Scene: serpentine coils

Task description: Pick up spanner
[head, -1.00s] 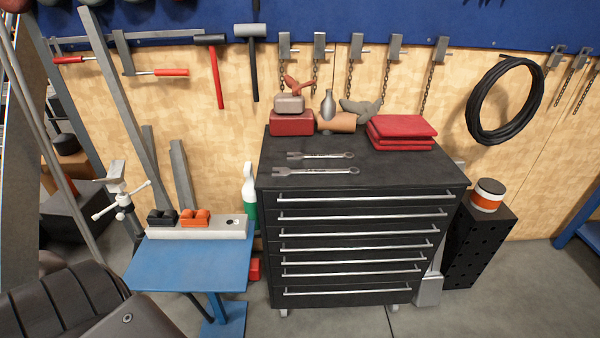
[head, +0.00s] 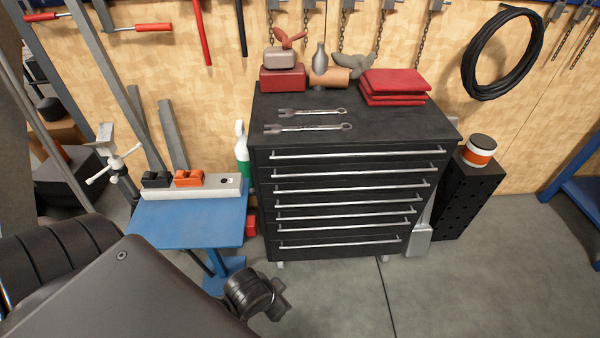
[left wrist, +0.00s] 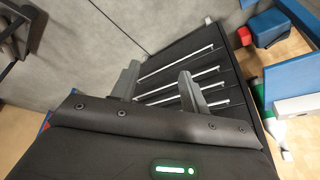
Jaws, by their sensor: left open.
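Two silver spanners lie flat on the black top of the tool cabinet in the head view. One spanner (head: 312,112) is farther back and the other spanner (head: 308,128) is nearer the front edge. My left gripper (head: 272,300) is low over the floor, in front of the cabinet and well below the spanners. In the left wrist view the left gripper (left wrist: 158,84) has its two fingers apart with nothing between them, and the cabinet drawers lie beyond. The spanners are not visible in that view. My right gripper is not in view.
The black drawer cabinet (head: 340,200) also carries a red box (head: 283,79), folded red cloths (head: 393,86) and a bottle (head: 320,60). A blue table (head: 190,220) stands left of it. A black perforated box (head: 465,200) stands right. Floor in front is clear.

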